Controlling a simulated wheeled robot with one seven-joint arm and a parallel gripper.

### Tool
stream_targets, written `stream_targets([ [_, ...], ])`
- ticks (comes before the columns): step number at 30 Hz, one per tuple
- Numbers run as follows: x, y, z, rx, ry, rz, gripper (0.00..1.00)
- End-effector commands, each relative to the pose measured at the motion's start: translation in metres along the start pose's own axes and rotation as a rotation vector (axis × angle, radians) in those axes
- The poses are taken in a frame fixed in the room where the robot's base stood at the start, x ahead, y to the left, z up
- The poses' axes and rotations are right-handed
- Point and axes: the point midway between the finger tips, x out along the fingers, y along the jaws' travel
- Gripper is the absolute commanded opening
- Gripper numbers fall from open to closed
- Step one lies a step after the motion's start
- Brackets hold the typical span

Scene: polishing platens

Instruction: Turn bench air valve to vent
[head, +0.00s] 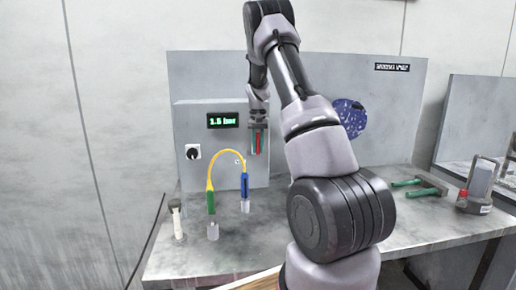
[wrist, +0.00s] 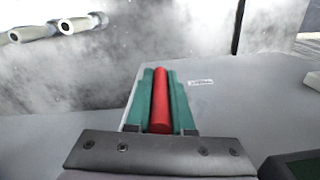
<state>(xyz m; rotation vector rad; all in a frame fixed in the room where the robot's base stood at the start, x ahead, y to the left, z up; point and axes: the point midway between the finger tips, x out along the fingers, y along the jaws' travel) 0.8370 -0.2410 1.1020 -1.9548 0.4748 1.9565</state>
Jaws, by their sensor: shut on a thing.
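The valve's red lever (wrist: 160,101) lies between the two green finger pads of my gripper (wrist: 160,98) in the wrist view. My gripper is shut on the lever, with a pad along each side. In the head view my gripper (head: 258,150) is at the right part of the grey box (head: 222,168), with a thin strip of the red lever (head: 259,142) showing between the fingers. The valve's body and any position marks are hidden or too small to read. A small white label (wrist: 201,82) is beside the lever.
The box carries a green-lit display (head: 223,120) reading about 1.5 bar and a knob (head: 193,152). A yellow hose (head: 222,158) with green and blue ends arches in front. A green-handled tool (head: 418,187) and a grey device (head: 477,185) are at right.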

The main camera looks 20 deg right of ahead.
Motion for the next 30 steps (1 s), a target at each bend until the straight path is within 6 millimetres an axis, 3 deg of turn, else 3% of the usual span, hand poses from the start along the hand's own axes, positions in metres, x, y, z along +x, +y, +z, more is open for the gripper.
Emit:
stream_targets([
  [17,-0.001,0.001,-0.001,0.001,-0.001,-0.019,0.0],
  [30,0.0,0.01,-0.003,0.008,-0.052,-0.287,0.0],
])
